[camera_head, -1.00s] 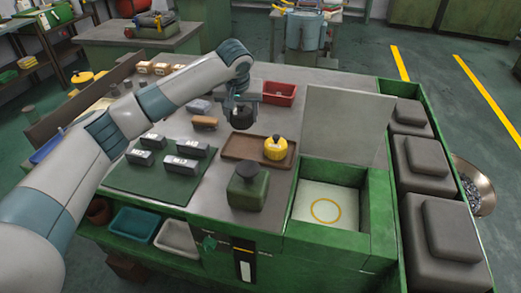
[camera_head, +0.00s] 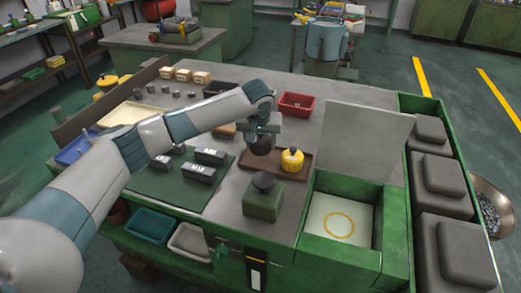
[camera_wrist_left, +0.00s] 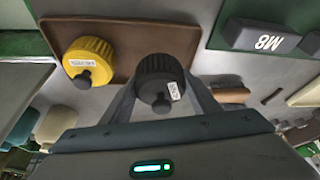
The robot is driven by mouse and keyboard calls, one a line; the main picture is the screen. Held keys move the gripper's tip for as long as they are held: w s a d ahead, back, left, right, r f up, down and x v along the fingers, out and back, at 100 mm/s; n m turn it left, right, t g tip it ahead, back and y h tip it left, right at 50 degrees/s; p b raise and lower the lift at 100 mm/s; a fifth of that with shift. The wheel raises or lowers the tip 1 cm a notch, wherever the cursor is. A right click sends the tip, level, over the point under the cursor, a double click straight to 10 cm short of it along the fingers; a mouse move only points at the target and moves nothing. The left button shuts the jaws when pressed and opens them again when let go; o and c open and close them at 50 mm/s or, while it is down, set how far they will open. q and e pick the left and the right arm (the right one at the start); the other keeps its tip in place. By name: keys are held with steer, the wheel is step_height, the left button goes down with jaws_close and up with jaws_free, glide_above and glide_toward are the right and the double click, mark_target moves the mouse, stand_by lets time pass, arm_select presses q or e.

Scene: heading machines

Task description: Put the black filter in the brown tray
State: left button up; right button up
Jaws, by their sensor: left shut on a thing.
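My left gripper (camera_head: 262,134) is shut on the black filter (camera_head: 262,146), which hangs below it over the left back part of the brown tray (camera_head: 265,168). In the left wrist view, the black filter (camera_wrist_left: 160,80), with a white label, is between the fingers and overlaps the edge of the brown tray (camera_wrist_left: 125,25). I cannot tell the exact gap between filter and tray. A yellow filter (camera_head: 292,160) with a black knob stands in the tray, to the right; it also shows in the left wrist view (camera_wrist_left: 88,60). My right gripper is out of view.
A green block with a dark knob (camera_head: 263,195) stands in front of the tray. An open green box (camera_head: 340,219) with a raised lid (camera_head: 355,138) is to the right. A red bin (camera_head: 297,104) is behind. Dark labelled blocks lie on a green mat (camera_head: 180,193) at left.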

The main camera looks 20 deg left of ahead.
mark_target(261, 150)
arm_select(q)
step_height(261, 150, down, 3)
steer(key=shift+f+p, duration=0.2)
steer(key=shift+p, duration=0.45)
steer(key=shift+f, duration=0.15)
steer(key=shift+f, duration=0.1)
steer(key=o, duration=0.8)
